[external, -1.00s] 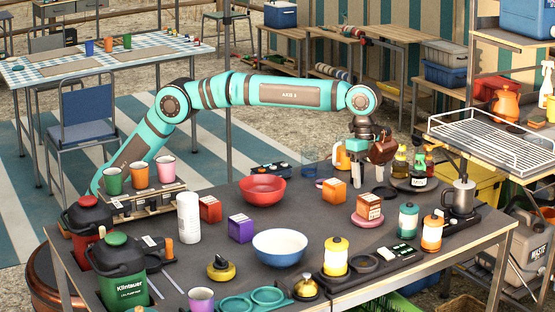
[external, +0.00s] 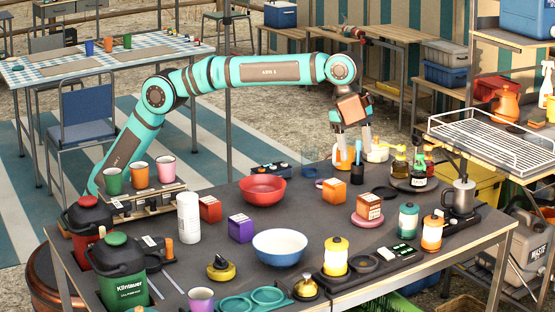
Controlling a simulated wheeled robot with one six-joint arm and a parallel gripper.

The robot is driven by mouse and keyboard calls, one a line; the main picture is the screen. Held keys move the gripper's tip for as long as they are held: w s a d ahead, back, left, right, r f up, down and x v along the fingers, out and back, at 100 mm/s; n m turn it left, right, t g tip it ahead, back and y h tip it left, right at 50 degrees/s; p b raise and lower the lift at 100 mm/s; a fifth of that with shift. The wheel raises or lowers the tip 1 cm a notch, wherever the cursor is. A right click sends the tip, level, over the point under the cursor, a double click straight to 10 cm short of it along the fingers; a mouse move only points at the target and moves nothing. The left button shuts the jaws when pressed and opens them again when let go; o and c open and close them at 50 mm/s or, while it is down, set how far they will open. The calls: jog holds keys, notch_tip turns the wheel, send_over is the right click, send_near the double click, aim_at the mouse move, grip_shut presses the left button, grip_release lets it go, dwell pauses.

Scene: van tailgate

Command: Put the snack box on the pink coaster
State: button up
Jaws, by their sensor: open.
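An orange-brown box with a printed label (external: 368,206), which looks like the snack box, sits upright on the pink coaster (external: 366,222) at the right of the dark table. The coaster's rim shows around the foot of the box. My gripper (external: 354,150) is open and empty, pointing down above the far side of the table. It is behind and above the box, apart from it.
A plain orange box (external: 334,190) stands left of the coaster, and a dark ring (external: 384,193) lies behind it. Bottles on a round tray (external: 412,185) stand to the right. Yellow (external: 336,257), teal (external: 408,220) and orange (external: 432,234) lanterns stand in front.

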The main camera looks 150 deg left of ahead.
jog(key=s+d+r+t+y, duration=0.1)
jog(key=s+d+r+t, duration=0.1)
jog(key=d+r, duration=0.5)
jog(key=s+d+r+t, duration=0.1)
jog(key=s+d+r, duration=0.15)
jog(key=d, duration=0.75)
jog(key=s+d+r+t+y, duration=0.1)
jog(key=s+d+r+t, duration=0.15)
jog(key=s+d, duration=0.4)
jog(key=s+d+r+t, duration=0.1)
jog(key=s+d+r, duration=0.3)
jog(key=d, duration=0.6)
jog(key=s+d+f+t+h, duration=0.1)
jog(key=s+d+f+t, duration=0.1)
jog(key=s+d, duration=0.4)
jog(key=s+d+f+t, duration=0.3)
jog(key=s+d, duration=0.3)
jog(key=s, duration=0.7)
jog(key=s+d+f+t+h, duration=0.1)
jog(key=s+d+f+t, duration=0.2)
jog(key=s+d, duration=0.4)
jog(key=s, duration=0.3)
jog(key=shift+f+h, duration=0.3)
